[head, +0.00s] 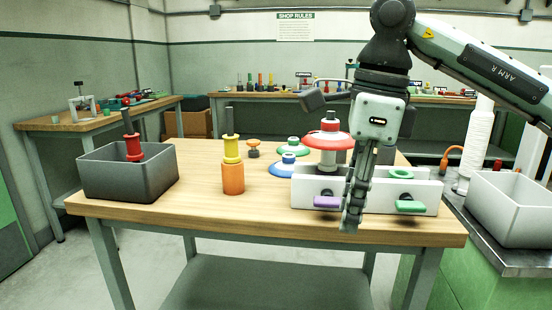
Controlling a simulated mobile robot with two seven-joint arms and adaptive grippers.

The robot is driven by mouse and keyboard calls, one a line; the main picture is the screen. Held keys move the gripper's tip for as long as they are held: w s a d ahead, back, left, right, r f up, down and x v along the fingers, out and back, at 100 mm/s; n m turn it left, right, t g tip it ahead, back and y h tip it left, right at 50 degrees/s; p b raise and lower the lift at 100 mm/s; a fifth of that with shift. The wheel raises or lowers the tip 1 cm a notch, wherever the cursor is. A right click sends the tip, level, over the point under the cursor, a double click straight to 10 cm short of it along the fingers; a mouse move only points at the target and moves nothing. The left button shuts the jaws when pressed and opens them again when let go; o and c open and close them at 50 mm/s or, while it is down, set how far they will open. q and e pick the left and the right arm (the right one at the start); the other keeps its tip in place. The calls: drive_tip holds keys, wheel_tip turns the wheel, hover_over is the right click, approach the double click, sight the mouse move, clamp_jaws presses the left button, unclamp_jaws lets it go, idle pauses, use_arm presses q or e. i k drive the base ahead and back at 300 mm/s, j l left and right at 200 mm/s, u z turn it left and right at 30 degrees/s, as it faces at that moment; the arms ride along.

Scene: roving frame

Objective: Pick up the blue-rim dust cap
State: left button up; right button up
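The blue-rim dust cap (279,169) lies on the wooden table, a wide disc with a blue edge and a small blue knob on top. Its right side is partly hidden by the white drawer box. My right gripper (351,217) comes down from the upper right, fingers pointing down in front of the white box, to the right of and nearer than the cap, apart from it. The fingers are seen nearly edge-on and close together, so I cannot tell whether they are open or shut. No held object shows. My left gripper is not in view.
A white drawer box (427,190) has purple and green handles. A red-rim cap (328,138) stands high beside my gripper; a green-rim cap (293,147) is behind the blue one. A grey bin (130,180) and an orange-and-yellow stack (233,178) stand left. The front left tabletop is clear.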

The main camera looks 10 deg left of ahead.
sight(284, 168)
drive_tip(key=i+j, duration=0.15)
drive_tip(key=i, duration=0.3)
drive_tip(key=i+j+u, duration=0.1)
drive_tip(key=i, duration=0.3)
drive_tip(key=i+j, duration=0.2)
drive_tip(key=i, duration=0.25)
drive_tip(key=u, duration=0.05)
